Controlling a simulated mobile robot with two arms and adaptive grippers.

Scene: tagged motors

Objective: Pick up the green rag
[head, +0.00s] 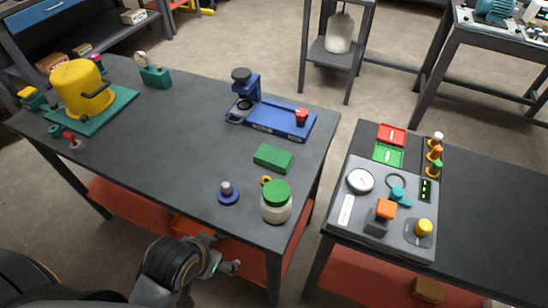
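A green, flat rectangular folded piece, which looks like the green rag (273,157), lies on the dark table between the blue fixture and a jar with a green lid. My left gripper (222,256) is at the bottom of the head view, near the front edge of the table and apart from the rag. Its fingers are small and partly hidden by my arm, so I cannot tell whether they are open. My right gripper is not in view.
The white jar with a green lid (276,203) and a blue knob-topped piece (228,193) stand in front of the rag. A blue fixture (280,119) is behind it. A yellow motor (80,88) is far left. A control panel (385,210) sits right, across a gap. The table's middle is clear.

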